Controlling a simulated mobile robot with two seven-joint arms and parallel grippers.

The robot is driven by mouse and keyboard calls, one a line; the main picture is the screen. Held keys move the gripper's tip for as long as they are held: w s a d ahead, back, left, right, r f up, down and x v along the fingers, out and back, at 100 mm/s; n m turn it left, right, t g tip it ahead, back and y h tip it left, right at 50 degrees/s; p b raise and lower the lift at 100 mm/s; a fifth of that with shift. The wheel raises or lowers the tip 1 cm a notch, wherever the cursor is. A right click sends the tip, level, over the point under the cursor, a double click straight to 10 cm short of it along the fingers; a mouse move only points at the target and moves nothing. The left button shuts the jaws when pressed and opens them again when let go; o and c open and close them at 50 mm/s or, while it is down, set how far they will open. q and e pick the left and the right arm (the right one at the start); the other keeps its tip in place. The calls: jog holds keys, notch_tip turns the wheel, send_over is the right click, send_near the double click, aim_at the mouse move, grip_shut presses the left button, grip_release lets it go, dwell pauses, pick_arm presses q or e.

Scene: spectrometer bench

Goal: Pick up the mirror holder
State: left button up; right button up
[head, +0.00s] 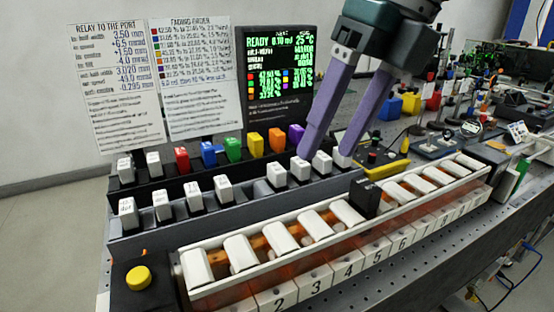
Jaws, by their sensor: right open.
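My right gripper (324,155) comes down from the top with two long purple fingers. It is open. Its fingertips are at the right end of the grey rack, on either side of a white labelled block (321,163); I cannot tell whether they touch it. More white labelled blocks stand in the rack, such as one at its front left (127,212). I cannot tell from the labels which block is the mirror holder. My left gripper is not in view.
A long white-railed tray (215,296) with numbered slots holds several white pieces and a black block (364,198). Coloured blocks, such as a red one (182,160), stand in the back row. A yellow button (138,278) is at front left. A dark screen (277,80) stands behind.

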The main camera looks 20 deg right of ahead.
jog(key=d+h, duration=0.1)
jog(key=d, duration=0.1)
jog(key=d+h, duration=0.1)
jog(key=d, duration=0.1)
jog(key=d+m, duration=0.1)
jog(key=d, duration=0.1)
jog(key=shift+d+r+h, duration=0.25)
jog(key=shift+r+h, duration=0.05)
jog(key=shift+h, duration=0.1)
send_over(367, 183)
jog(key=f, duration=0.2)
jog(key=s+f, duration=0.1)
jog(key=f, duration=0.1)
jog(key=shift+d, duration=0.2)
jog(key=f, duration=0.2)
jog(key=f+p, duration=0.1)
jog(key=w+f, duration=0.1)
jog(key=f, duration=0.1)
jog(key=shift+a+f, duration=0.2)
jog(key=shift+f, duration=0.15)
grip_shut()
